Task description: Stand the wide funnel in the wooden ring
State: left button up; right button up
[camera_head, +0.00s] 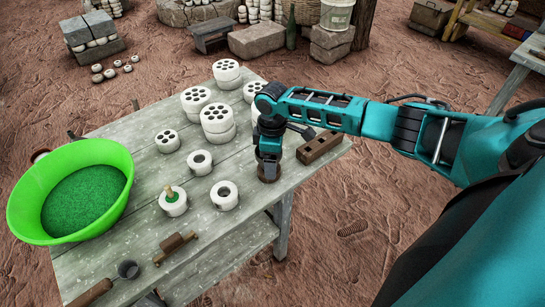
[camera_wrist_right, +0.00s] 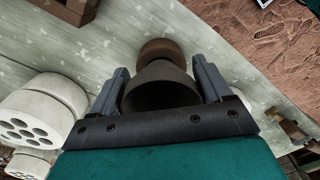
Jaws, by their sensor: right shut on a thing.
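My right gripper (camera_head: 268,160) points down over the right part of the table. In the wrist view its fingers (camera_wrist_right: 162,88) are shut on the dark wide funnel (camera_wrist_right: 160,92), whose wide mouth faces the camera. The funnel narrows away from the camera, toward the brown wooden ring (camera_wrist_right: 160,48). The ring also shows in the head view (camera_head: 268,175), directly under the gripper on the tabletop. The funnel hides part of the ring, so I cannot tell whether the funnel is seated in it or just above. My left gripper is not in view.
White stacks with holes (camera_head: 218,125) stand on the table (camera_head: 240,225) left of the gripper. A brown block with holes (camera_head: 320,146) lies close on its right. White rings (camera_head: 224,195), a wooden roller (camera_head: 175,245) and a green basin (camera_head: 70,190) are farther left.

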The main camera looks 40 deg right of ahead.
jog(key=shift+f, duration=0.55)
jog(key=o, duration=0.7)
notch_tip(320, 180, up, 3)
jog(key=shift+f+p, duration=0.2)
jog(key=shift+p, duration=0.9)
jog(key=shift+r, duration=2.25)
jog(key=shift+s, duration=0.1)
